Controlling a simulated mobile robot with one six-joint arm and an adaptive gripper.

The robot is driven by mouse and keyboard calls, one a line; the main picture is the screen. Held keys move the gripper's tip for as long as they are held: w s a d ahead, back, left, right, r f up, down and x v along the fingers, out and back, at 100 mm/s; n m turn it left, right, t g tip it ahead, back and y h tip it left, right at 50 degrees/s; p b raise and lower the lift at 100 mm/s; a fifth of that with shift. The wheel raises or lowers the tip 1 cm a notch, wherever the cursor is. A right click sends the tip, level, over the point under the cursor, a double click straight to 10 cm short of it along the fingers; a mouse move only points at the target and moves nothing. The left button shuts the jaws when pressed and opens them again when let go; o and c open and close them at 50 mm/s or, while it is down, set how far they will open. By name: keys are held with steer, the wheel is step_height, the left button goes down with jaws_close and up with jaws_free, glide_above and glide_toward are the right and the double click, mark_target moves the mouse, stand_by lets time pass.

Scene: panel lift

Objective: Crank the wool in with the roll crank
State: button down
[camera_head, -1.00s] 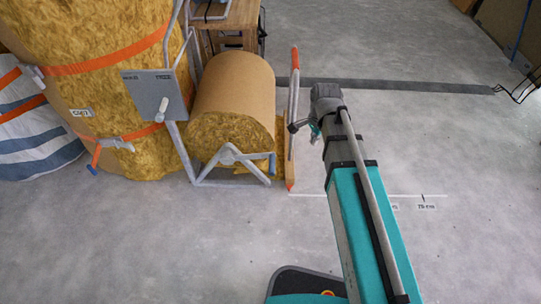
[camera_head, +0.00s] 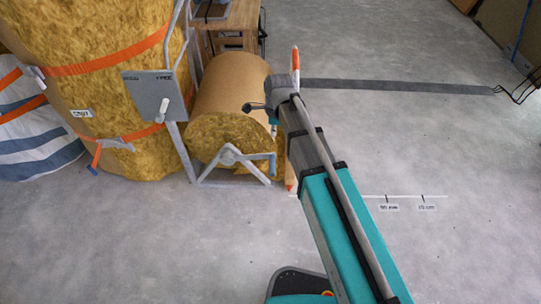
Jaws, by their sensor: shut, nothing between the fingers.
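The wool roll (camera_head: 222,135), yellow wool with a brown paper back, lies in a grey metal cradle left of my arm. A crank-like grey arm (camera_head: 245,158) runs from the hub at the roll's near end to an upright blue grip (camera_head: 272,166), which I take as the roll crank. My gripper (camera_head: 273,130), small and partly hidden by my wrist, is shut and empty. In the picture it is just above the blue grip, in front of the roll's right edge. A gap seems to show between them; depth is unclear.
A large strapped wool bale (camera_head: 95,90) stands at the left, with a grey panel (camera_head: 152,95) bearing a white handle in front. An orange-tipped upright post (camera_head: 294,62) stands behind my wrist. A wooden bench (camera_head: 232,20) is behind the roll. The floor right is mostly clear.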

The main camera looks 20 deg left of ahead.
steer(key=shift+f, duration=0.1)
steer(key=b, duration=1.4)
glide_above(274, 165)
steer(key=a, duration=0.1)
steer(key=f, duration=1.3)
steer(key=shift+s+a+f, duration=0.15)
steer(key=shift+a+f, duration=0.05)
steer(key=shift+f, duration=0.2)
steer(key=shift+f, duration=0.1)
steer(key=f+b, duration=0.1)
steer(key=d+f+b, duration=0.1)
steer(key=f+b, duration=0.1)
steer(key=b, duration=0.1)
steer(key=shift+w+d+f, duration=0.2)
steer(key=shift+d+f, duration=0.1)
steer(key=shift+r, duration=0.1)
steer(key=d+r+p, duration=0.3)
steer(key=r+p, duration=1)
steer(key=shift+w+d+r+p, duration=0.2)
steer(key=shift+w+d+p, duration=0.15)
steer(key=shift+w, duration=0.1)
